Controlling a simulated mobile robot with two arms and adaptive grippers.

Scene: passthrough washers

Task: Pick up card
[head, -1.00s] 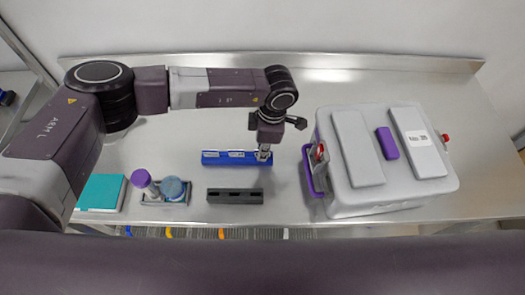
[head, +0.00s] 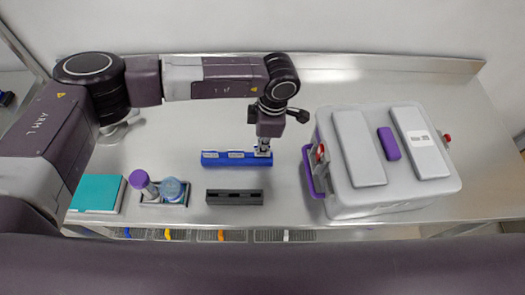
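A long blue holder (head: 222,163) lies on the metal bench in the middle of the head view. Pale cards stand in its top, one at the left end (head: 210,154) and one in the middle (head: 236,154). My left gripper (head: 263,150) points down at the holder's right end. A pale edge, likely a third card (head: 264,154), shows at its fingertips. The fingers are too small to tell whether they are open or shut on that card. My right gripper is not in view.
A black slotted block (head: 235,197) lies in front of the holder. A grey machine (head: 335,205) with a purple handle (head: 308,172) stands to the right. A purple-capped container (head: 141,181), a blue round jar (head: 173,189) and a teal box (head: 98,193) are at left.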

